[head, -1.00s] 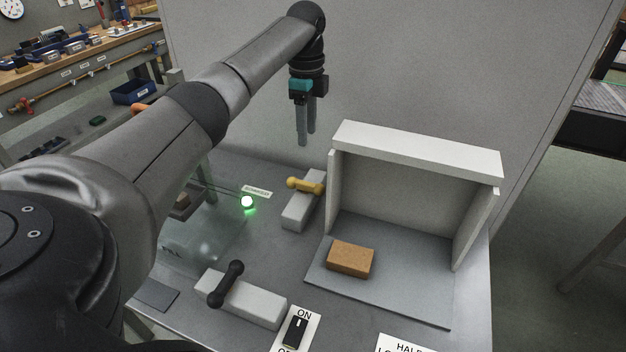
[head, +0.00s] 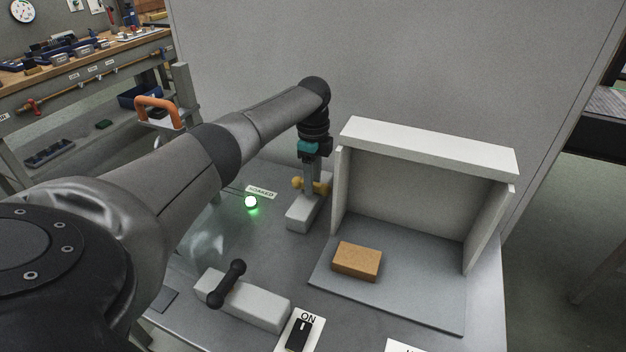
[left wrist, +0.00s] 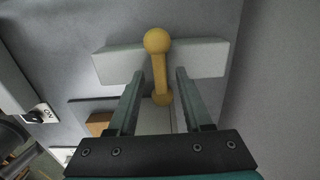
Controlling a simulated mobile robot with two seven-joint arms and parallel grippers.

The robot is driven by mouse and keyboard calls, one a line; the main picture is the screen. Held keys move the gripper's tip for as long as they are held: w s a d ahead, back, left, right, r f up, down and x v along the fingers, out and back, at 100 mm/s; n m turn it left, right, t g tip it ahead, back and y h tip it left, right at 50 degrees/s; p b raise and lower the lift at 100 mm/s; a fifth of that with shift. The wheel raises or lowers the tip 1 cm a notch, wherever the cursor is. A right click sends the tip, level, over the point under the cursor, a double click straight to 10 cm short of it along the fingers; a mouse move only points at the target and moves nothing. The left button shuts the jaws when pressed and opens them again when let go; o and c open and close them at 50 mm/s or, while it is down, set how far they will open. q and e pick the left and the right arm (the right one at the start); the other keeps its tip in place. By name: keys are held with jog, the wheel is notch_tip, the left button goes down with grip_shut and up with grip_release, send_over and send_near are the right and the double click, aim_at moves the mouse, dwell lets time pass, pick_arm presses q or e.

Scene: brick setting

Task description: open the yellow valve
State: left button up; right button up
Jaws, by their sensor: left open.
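The yellow valve handle (head: 325,187) is a short bar with round ends on a light grey block (head: 303,216), left of the white open-fronted booth. My left gripper (head: 310,192) points down at the handle and partly hides it in the head view. In the left wrist view the yellow handle (left wrist: 159,72) runs lengthwise between the two open fingers (left wrist: 157,80), with a gap on each side. Its ball end reaches past the fingertips, over the grey block (left wrist: 205,57). My right gripper is not in view.
A black handle (head: 226,284) sits on another grey block in front. An orange-brown brick (head: 357,260) lies in the white booth (head: 430,148). A green lamp (head: 251,202) glows beside a "SOAKED" label. An ON switch (head: 299,333) is at the front edge.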

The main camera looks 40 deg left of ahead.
pick_arm(q)
grip_shut()
dwell(0.3)
dwell(0.3)
